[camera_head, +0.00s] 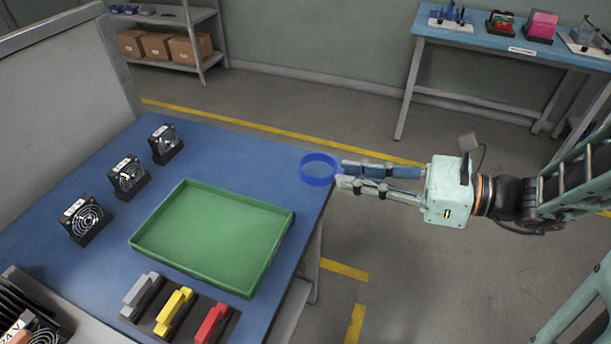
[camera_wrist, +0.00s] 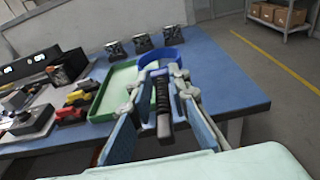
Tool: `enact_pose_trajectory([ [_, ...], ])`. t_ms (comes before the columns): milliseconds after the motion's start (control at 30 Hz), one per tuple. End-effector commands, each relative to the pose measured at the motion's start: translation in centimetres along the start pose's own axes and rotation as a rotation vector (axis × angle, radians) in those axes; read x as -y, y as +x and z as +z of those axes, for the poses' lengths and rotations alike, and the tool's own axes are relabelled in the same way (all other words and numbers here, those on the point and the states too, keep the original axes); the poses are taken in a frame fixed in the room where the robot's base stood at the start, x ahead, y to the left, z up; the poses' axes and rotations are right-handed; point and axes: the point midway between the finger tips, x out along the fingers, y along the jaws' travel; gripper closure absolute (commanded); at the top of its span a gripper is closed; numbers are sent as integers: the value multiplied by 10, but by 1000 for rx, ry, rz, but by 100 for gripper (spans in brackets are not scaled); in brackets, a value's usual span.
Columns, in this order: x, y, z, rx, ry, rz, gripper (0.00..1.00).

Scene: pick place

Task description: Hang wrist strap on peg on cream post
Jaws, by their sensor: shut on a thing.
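The wrist strap is a blue ring-shaped band (camera_head: 319,181). It sticks out from the fingertips of my gripper (camera_head: 342,175), over or just above the right edge of the blue table. In the wrist view the blue band (camera_wrist: 161,53) shows beyond my gripper (camera_wrist: 160,78), whose fingers are closed on its near side. A dark ribbed piece (camera_wrist: 162,98) lies between the fingers; I cannot tell whether it belongs to the strap. No cream post or peg is recognisable in either view.
The blue table (camera_head: 240,143) holds a green tray (camera_head: 283,236), several black fans (camera_head: 127,176) and grey, yellow and red blocks (camera_head: 172,312). A second blue-topped bench (camera_head: 465,38) and a shelf with cardboard boxes (camera_head: 192,47) stand behind. The floor right of the table is clear.

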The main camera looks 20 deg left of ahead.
Motion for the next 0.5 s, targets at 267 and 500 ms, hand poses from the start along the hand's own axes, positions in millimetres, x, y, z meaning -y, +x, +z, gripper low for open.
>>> enact_pose_trajectory([
  [267, 50, 54, -29, 1, -1, 4, 100],
  [500, 74, 81, -64, 1, 1, 1, 100],
])
